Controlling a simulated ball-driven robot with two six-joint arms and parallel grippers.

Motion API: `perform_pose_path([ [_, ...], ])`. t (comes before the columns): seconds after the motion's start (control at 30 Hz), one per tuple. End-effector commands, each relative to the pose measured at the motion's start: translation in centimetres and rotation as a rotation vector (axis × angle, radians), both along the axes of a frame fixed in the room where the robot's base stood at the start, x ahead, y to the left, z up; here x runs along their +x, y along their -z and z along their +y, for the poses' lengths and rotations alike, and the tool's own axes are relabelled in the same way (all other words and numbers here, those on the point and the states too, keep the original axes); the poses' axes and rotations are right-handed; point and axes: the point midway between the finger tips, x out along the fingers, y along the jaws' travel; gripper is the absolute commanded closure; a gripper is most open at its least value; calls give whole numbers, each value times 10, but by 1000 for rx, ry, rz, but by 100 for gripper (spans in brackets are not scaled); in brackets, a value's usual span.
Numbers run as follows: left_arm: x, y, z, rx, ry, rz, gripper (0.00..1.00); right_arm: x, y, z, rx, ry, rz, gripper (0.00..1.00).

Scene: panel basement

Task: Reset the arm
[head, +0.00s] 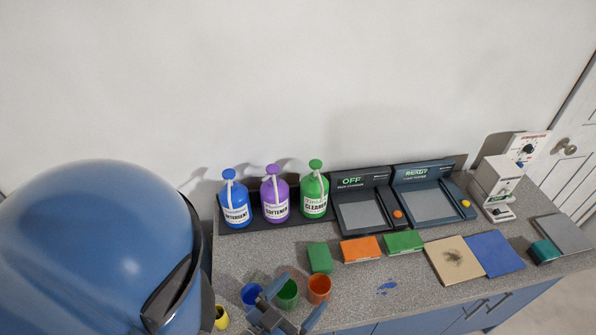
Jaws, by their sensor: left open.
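My left gripper (295,302) is at the bottom edge of the head view, over the front part of the grey speckled counter (345,290). Its two fingers are spread and I see nothing held between them. It is close to a blue cup (250,293), a green cup (287,297) and an orange cup (319,288), and partly covers some of them. I cannot tell whether it touches any cup. My right gripper is not in view.
Blue (235,205), purple (274,200) and green (314,196) pump bottles stand at the back. Two panel devices (363,210) (428,205) sit beside them. Sponges (360,249), a tan board (453,259) and a blue cloth (495,253) lie in front. A yellow cup (221,317) is left.

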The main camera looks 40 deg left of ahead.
Motion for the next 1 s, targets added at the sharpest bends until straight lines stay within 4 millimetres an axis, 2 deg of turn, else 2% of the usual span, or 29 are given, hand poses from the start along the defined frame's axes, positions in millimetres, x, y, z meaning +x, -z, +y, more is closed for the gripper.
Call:
perform_pose_path([
  [0.33,0,5,0,-1,0,-1,3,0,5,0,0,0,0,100],
  [0.47,0,22,0,-1,0,0,3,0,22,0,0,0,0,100],
  [0.63,1,52,0,-1,0,0,3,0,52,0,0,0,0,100],
  [1.0,0,54,0,-1,0,0,3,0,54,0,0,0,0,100],
])
